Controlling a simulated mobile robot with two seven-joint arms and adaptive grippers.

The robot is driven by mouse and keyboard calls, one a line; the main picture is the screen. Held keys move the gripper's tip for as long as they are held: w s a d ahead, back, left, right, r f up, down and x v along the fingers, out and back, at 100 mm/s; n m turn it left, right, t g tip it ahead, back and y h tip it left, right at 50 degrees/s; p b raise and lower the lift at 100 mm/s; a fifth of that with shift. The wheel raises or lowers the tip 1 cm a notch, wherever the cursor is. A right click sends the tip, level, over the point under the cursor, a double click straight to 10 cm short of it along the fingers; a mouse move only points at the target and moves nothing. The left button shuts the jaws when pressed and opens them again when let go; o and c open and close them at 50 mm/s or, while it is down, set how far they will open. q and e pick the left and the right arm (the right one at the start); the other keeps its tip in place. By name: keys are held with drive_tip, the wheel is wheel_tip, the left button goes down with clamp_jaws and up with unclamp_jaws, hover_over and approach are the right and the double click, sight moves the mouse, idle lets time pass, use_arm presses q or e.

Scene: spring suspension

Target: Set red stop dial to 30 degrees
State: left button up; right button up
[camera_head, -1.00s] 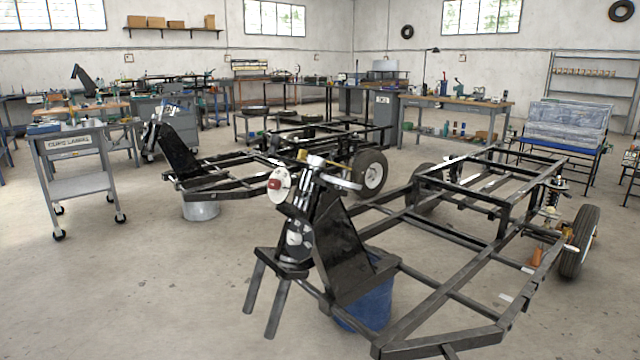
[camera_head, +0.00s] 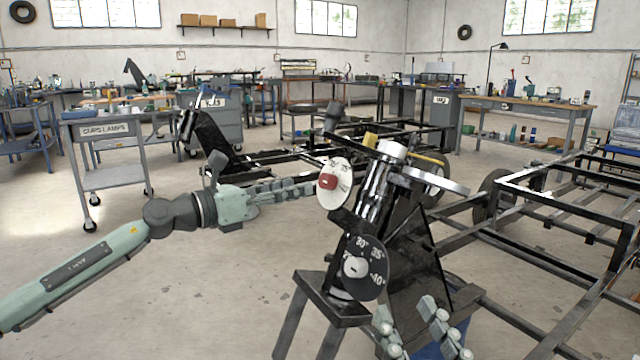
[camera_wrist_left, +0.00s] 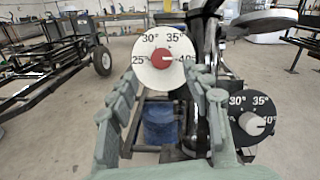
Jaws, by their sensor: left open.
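The red stop dial is a white disc with a red knob (camera_head: 328,181) on the upper left of the black front frame. It also shows in the left wrist view (camera_wrist_left: 168,57), with marks from 25° to 40°; the knob's exact setting is too small to read. My left gripper (camera_head: 308,187) is level with the dial and points at it from the left. In the left wrist view its open fingers (camera_wrist_left: 160,80) are on either side of the knob, with nothing between them. My right gripper (camera_head: 406,314) is low in front of the frame, fingers apart and empty.
A black dial (camera_head: 374,268) with a white knob sits below the red one. A steel bar (camera_head: 425,179) juts out at the frame's top right. A blue bucket (camera_wrist_left: 160,125) stands below. A grey cart (camera_head: 106,150) stands at left, with clear floor before it.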

sight(323, 180)
use_arm(q)
drive_tip(key=x, duration=0.5)
drive_tip(key=shift+d+r, duration=0.1)
drive_tip(key=shift+d, duration=0.15)
drive_tip(key=shift+w+d, duration=0.5)
use_arm(e)
drive_tip(key=shift+d+f, duration=0.1)
drive_tip(key=shift+f, duration=0.15)
use_arm(q)
clamp_jaws()
